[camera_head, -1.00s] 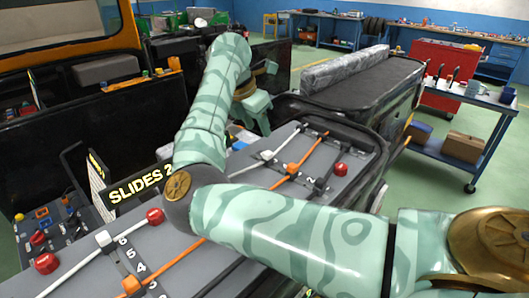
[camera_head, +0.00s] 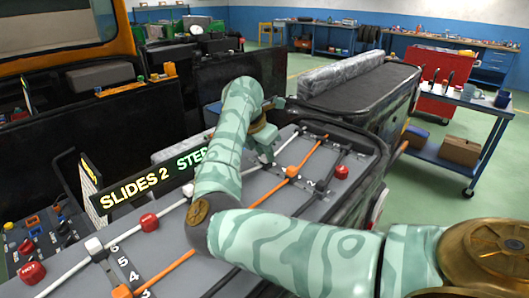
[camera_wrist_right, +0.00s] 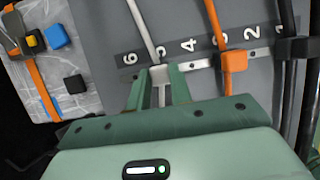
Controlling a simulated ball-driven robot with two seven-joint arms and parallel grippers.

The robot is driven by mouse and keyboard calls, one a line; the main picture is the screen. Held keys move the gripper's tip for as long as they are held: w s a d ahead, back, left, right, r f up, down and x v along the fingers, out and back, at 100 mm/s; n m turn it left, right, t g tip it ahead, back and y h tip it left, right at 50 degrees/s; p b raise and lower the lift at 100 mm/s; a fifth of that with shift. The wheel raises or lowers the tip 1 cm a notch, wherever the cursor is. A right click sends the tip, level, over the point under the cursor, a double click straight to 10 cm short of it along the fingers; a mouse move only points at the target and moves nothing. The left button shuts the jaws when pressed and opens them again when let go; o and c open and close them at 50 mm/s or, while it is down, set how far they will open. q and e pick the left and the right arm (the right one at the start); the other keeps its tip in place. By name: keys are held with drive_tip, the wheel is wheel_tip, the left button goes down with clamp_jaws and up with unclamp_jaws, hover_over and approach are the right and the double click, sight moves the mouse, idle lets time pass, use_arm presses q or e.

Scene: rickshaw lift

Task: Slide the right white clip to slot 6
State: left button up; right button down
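The right white clip (camera_wrist_right: 160,74) is on a pale cord in the right wrist view, beside the number 5 on the grey number strip (camera_wrist_right: 145,58). The number 6 (camera_wrist_right: 129,60) is to its left. My right gripper (camera_wrist_right: 158,80) has its two green fingers on either side of this clip, with a narrow gap at the left finger. In the head view my right gripper (camera_head: 266,153) is down at the far panel and hides this clip. My left gripper is not in view.
An orange clip (camera_wrist_right: 234,61) sits near number 3, with a black clip (camera_wrist_right: 297,48) farther right. In the head view, the near panel has another white clip (camera_head: 94,246), an orange clip (camera_head: 122,291) and a red button (camera_head: 149,222). A sign (camera_head: 150,187) stands behind.

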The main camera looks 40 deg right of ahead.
drive_tip(key=w+b, duration=0.1)
drive_tip(key=w, duration=0.1)
drive_tip(key=w+b, duration=0.1)
drive_tip(key=w, duration=0.1)
drive_tip(key=shift+a+f+b, duration=0.15)
drive_tip(key=shift+f+b, duration=0.1)
drive_tip(key=shift+b, duration=0.1)
drive_tip(key=shift+w+r, duration=0.1)
drive_tip(key=shift+w, duration=0.2)
drive_tip(key=shift+a+r, duration=0.1)
drive_tip(key=shift+r, duration=0.15)
drive_tip(key=c, duration=1.5)
unclamp_jaws()
drive_tip(key=shift+o, duration=1.3)
drive_tip(key=shift+w+f, duration=0.1)
drive_tip(key=shift+w, duration=0.05)
drive_tip(key=p+v, duration=0.4)
drive_tip(key=v, duration=1.2)
drive_tip(key=shift+a, duration=0.15)
